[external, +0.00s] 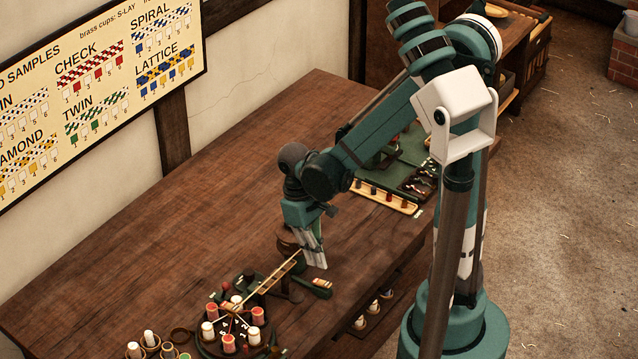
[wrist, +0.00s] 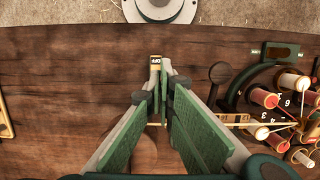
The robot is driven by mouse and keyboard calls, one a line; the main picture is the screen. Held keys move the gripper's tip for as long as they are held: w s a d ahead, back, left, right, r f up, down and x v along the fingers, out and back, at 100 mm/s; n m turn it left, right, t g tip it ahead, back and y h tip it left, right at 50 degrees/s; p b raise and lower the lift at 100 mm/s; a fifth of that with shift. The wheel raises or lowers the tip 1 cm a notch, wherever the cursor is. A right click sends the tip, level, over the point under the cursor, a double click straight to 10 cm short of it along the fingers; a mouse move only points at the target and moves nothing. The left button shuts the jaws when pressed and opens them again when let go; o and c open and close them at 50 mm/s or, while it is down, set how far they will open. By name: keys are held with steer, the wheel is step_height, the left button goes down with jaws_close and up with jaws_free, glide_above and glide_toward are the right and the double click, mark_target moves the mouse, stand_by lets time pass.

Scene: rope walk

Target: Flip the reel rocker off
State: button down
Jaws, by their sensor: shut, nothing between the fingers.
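The reel rocker (external: 318,287) is a small dark green piece with a pale label, low on the wooden table by my fingertips in the external view. In the wrist view, its plate marked OFF (wrist: 155,60) shows just beyond my fingertips. My gripper (external: 316,266) points down over the table, shut and empty. In the wrist view its green-padded fingers (wrist: 160,76) converge over the rocker and hide most of it. I cannot tell whether the fingertips touch it or which way it is tipped.
A round bobbin stand (external: 232,335) with red and white bobbins stands left of my gripper. A brass rod (external: 268,284) runs from it towards a dark brown post (external: 288,238) close by my fingers. The table (external: 240,180) behind is clear. A light bobbin rack (external: 385,197) lies further back.

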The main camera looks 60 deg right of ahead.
mark_target(324, 285)
steer(key=shift+b+x, duration=0.65)
steer(key=shift+x, duration=2.6)
